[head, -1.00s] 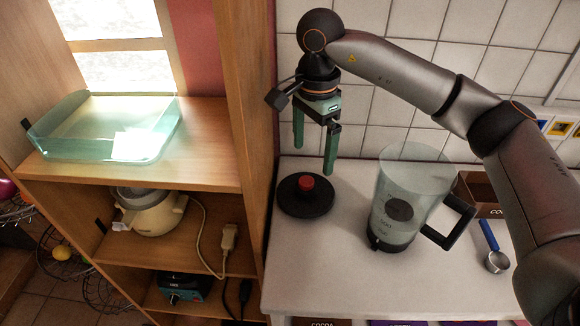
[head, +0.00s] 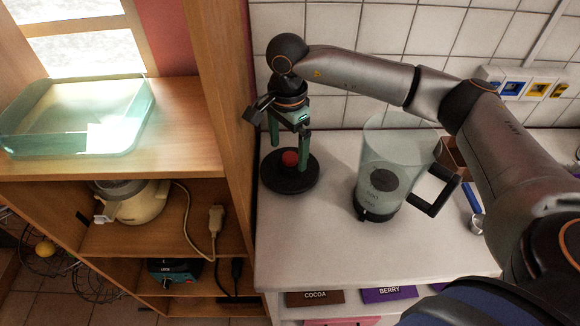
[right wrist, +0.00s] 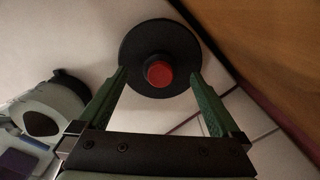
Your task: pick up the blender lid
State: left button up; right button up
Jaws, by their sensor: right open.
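The blender lid (head: 290,178) is a black disc with a red knob, lying flat on the white counter beside the wooden shelf. It also shows in the right wrist view (right wrist: 138,48). My right gripper (head: 289,150) points down over the lid with its green fingers apart. In the right wrist view the right gripper (right wrist: 161,88) has its fingertips on either side of the red knob, with a gap visible to it. I cannot tell whether the tips touch the disc. The clear blender jug (head: 395,165) stands upright to the right. My left gripper is out of view.
The wooden shelf (head: 190,140) rises close on the left, holding a glass dish (head: 75,125) and a cream appliance (head: 135,203). A brown box (head: 450,158) and a blue-handled scoop (head: 474,205) lie right of the jug. The front counter is clear.

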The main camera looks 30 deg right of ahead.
aim_at(288, 157)
notch_tip(288, 157, down, 3)
jog(key=shift+f, duration=0.2)
jog(key=c, duration=1.5)
